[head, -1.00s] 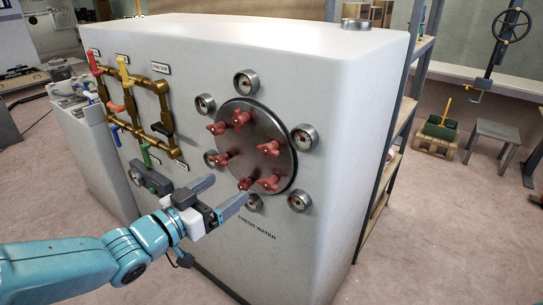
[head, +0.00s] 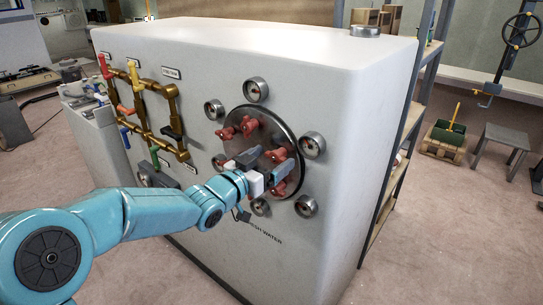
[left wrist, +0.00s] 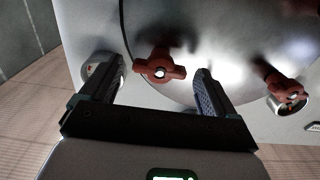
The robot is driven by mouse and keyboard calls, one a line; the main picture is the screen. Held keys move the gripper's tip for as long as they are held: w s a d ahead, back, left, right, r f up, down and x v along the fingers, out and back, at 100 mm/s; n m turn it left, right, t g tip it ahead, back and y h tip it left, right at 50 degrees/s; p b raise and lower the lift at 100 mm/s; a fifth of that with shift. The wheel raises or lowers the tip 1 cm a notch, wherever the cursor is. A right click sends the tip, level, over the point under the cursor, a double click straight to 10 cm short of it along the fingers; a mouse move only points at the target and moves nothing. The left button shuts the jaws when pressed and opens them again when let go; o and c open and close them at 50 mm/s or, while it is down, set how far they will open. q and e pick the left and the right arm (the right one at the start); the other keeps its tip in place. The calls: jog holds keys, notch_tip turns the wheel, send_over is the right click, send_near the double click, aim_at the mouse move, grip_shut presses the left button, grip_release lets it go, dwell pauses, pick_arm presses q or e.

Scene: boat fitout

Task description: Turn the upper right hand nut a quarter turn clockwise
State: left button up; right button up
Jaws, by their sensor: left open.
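A round dark metal plate (head: 262,140) on the white tank carries several red wing nuts. The right-hand upper nut (head: 276,155) shows just beyond my left gripper (head: 274,158). Two more nuts, one at the upper left (head: 226,132) and one at the top (head: 249,125), are clear of it; lower nuts are partly hidden by the gripper. In the left wrist view, the open fingers (left wrist: 157,65) stand on either side of a red nut (left wrist: 160,70), with gaps on both sides. Another nut (left wrist: 287,88) is to its right. My right gripper is not in view.
Several round gauges, one at the right (head: 312,145), ring the plate and stick out from the tank (head: 340,100). Brass pipes (head: 150,110) with coloured handles are to the left. A shelf rack (head: 405,130) stands beyond the tank's right side.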

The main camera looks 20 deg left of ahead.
pick_arm(q)
jog(key=shift+w+d, duration=0.15)
jog(key=shift+w, duration=0.2)
jog(key=c, duration=1.1)
jog(key=shift+o, duration=0.2)
jog(key=shift+f+m+b, duration=0.1)
jog(key=shift+m+b, duration=0.2)
jog(key=shift+b, duration=0.2)
jog(key=m+b, duration=0.5)
jog(key=b, duration=0.1)
jog(key=shift+d+f+b, duration=0.1)
jog(key=shift+f+b, duration=0.05)
jog(key=shift+b, duration=0.2)
jog(key=shift+m+b, duration=0.7)
jog(key=shift+m, duration=0.4)
jog(key=m+b, duration=0.2)
jog(key=m, duration=0.2)
jog(key=shift+m+b, duration=0.3)
jog(key=shift+b, duration=0.1)
jog(key=m+b, duration=0.2)
jog(key=m, duration=0.2)
jog(key=shift+d+m, duration=0.1)
jog(key=shift+m, duration=0.3)
jog(key=shift+m, duration=0.3)
